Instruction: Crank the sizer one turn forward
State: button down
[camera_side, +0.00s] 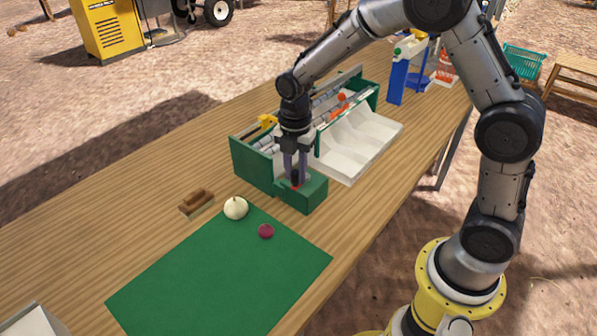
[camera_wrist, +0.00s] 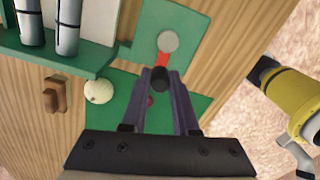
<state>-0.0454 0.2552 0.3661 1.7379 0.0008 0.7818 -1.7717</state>
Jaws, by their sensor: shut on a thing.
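The sizer has a green frame (camera_side: 251,167) with grey rollers and a white sloped chute (camera_side: 365,138) on its right side. Its crank sits on a green box (camera_side: 313,194) at the near end. In the wrist view the crank shows as a red arm (camera_wrist: 162,59) running from a grey round hub (camera_wrist: 168,42) to an upright black knob (camera_wrist: 160,82). My gripper (camera_side: 295,178) points down over the box, shut on the black knob, with one finger on each side of it. It also shows in the wrist view (camera_wrist: 160,78). The fingers partly hide the crank in the side view.
A white onion (camera_side: 236,208) and a small red-purple onion (camera_side: 266,231) are at the far edge of the green mat (camera_side: 215,280). A brown wooden brush-like block (camera_side: 196,202) lies left of them. A blue stand (camera_side: 398,80) is at the table's far end.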

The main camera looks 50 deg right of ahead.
jog(key=shift+w, duration=0.2)
jog(key=shift+w+d, duration=0.15)
jog(key=shift+w, duration=0.55)
jog(key=shift+w+d, duration=0.35)
jog(key=shift+w, duration=0.15)
dwell(0.4)
jog(key=shift+w+d, duration=0.4)
jog(key=shift+d, duration=0.15)
